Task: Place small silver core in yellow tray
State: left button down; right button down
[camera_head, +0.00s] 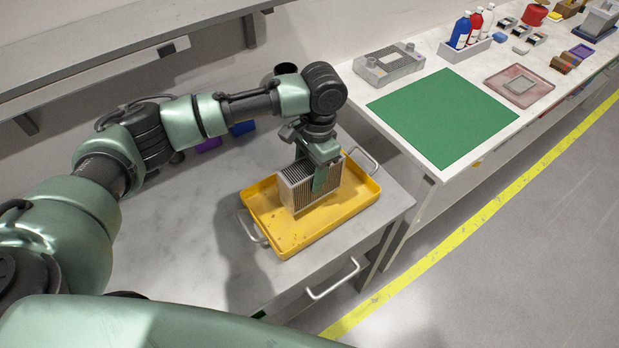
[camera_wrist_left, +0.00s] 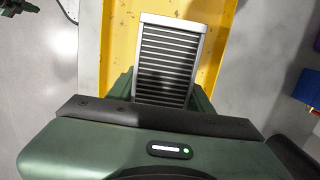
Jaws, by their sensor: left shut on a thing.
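The small silver core (camera_head: 297,190) is a finned block standing in the yellow tray (camera_head: 287,238), near its middle. It also shows in the left wrist view (camera_wrist_left: 168,62), with the yellow tray (camera_wrist_left: 121,40) around and beneath it. My left gripper (camera_head: 322,178) reaches down from above and is shut on the core, one green finger lying across its near side. I cannot tell whether the core's underside touches the tray floor. My right gripper is not in view.
The tray has metal handles and stands on a grey worktop (camera_head: 205,255). Blue and purple bins (camera_head: 242,128) sit behind my left arm. A white bench to the right holds a green mat (camera_head: 445,115), a grey jig (camera_head: 390,64) and bottles (camera_head: 460,30).

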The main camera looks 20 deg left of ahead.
pick_arm(q)
notch_tip(320, 180, down, 3)
jog(key=shift+r, duration=0.2)
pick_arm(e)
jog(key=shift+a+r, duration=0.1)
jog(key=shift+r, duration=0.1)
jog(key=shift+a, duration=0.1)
pick_arm(q)
jog(key=c, duration=0.6)
grip_release()
jog(key=shift+f, duration=0.1)
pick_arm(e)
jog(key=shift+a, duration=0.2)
pick_arm(q)
jog(key=r, duration=0.4)
jog(key=r+b, duration=0.1)
jog(key=r, duration=0.3)
jog(key=w+d+r+b, duration=0.1)
jog(key=r, duration=0.3)
jog(key=shift+w+r, duration=0.1)
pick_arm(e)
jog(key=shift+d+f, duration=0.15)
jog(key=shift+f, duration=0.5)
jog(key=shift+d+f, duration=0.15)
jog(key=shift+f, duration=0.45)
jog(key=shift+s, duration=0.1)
